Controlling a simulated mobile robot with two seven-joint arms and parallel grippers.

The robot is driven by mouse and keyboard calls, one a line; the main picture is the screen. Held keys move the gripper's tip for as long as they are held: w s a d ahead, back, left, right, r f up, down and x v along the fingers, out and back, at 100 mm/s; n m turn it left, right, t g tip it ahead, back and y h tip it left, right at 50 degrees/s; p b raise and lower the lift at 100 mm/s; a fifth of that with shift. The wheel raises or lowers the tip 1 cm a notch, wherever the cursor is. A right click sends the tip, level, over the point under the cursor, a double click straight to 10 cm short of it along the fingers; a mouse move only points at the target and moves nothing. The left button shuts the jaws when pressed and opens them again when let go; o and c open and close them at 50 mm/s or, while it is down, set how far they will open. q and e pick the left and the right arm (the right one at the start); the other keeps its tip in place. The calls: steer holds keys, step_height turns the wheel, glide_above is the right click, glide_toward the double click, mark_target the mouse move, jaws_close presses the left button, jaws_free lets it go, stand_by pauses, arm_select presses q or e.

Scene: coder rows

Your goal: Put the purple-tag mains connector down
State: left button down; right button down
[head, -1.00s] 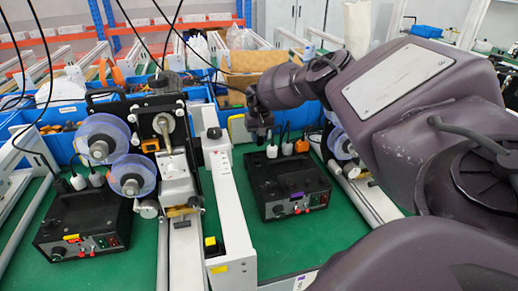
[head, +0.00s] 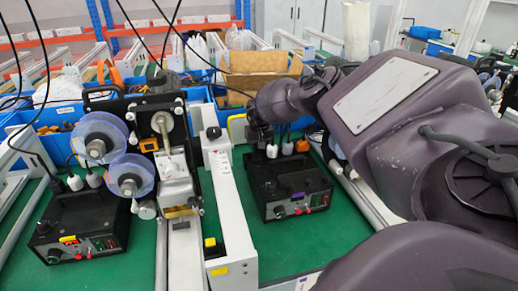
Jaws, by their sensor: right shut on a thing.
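The black control box with the purple tag (head: 289,194) stands on the green mat right of the white rail. My right gripper (head: 261,139) is shut at this box's back left corner, close to its top. The mains connector in its jaws cannot be made out; the dark fingers and the small scale hide it. Whether it touches the box or mat cannot be told. My left gripper is out of view.
A white rail (head: 230,214) runs left of the box, with a reel machine (head: 157,150) beyond it. A second black box (head: 78,222) stands farther left. Blue bins and a cardboard box (head: 262,70) are behind. Green mat (head: 270,248) is bare in front of the purple-tag box.

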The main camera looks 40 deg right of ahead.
steer(key=shift+f, duration=0.3)
steer(key=c, duration=0.9)
jaws_free()
steer(key=shift+r, duration=0.1)
steer(key=shift+r, duration=0.25)
steer(key=shift+r+p, duration=1.1)
steer(key=shift+r, duration=5.15)
